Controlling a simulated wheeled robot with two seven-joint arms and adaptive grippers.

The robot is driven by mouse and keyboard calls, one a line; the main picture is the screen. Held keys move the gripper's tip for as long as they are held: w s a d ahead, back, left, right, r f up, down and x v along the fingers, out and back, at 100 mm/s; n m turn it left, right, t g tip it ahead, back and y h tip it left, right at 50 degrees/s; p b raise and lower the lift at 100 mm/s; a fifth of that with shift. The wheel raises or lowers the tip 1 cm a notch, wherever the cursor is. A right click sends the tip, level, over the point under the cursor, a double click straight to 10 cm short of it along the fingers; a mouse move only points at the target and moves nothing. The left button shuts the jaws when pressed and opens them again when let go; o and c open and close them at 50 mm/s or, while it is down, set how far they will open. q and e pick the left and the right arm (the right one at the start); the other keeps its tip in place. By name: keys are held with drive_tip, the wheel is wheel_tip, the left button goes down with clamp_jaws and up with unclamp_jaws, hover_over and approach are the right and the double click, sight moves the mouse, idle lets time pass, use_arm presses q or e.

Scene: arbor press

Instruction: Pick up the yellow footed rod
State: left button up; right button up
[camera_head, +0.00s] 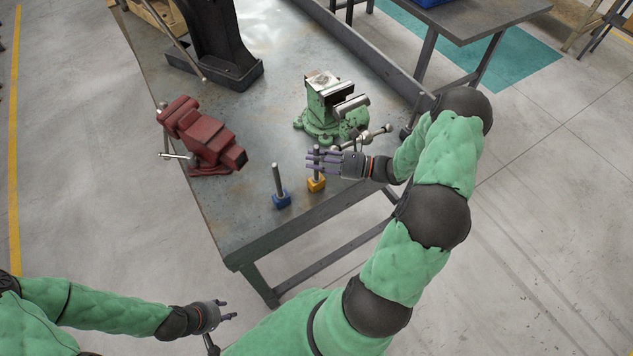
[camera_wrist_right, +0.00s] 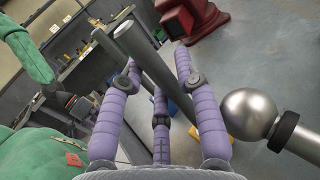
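The yellow footed rod (camera_head: 316,184) stands upright on the grey workbench, a grey rod on a yellow foot. In the right wrist view, part of its yellow foot (camera_wrist_right: 172,108) shows behind my fingers, with a grey rod slanting up between them. My right gripper (camera_head: 322,162) is at the rod's height, its purple fingers around or beside the rod. In the wrist view the fingers (camera_wrist_right: 160,85) are spread apart; contact with the rod cannot be told. My left gripper (camera_head: 227,310) is low and away from the bench, with its fingers apart and empty.
A blue footed rod (camera_head: 281,200) stands just left of the yellow one. A red vise (camera_head: 203,140) is farther left, a green vise (camera_head: 330,108) behind. The green vise's ball-ended handle (camera_wrist_right: 248,113) is close to my right fingers. The bench's front corner is clear.

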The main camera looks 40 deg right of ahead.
drive_tip(key=shift+c, duration=0.3)
clamp_jaws()
drive_tip(key=shift+r, duration=0.1)
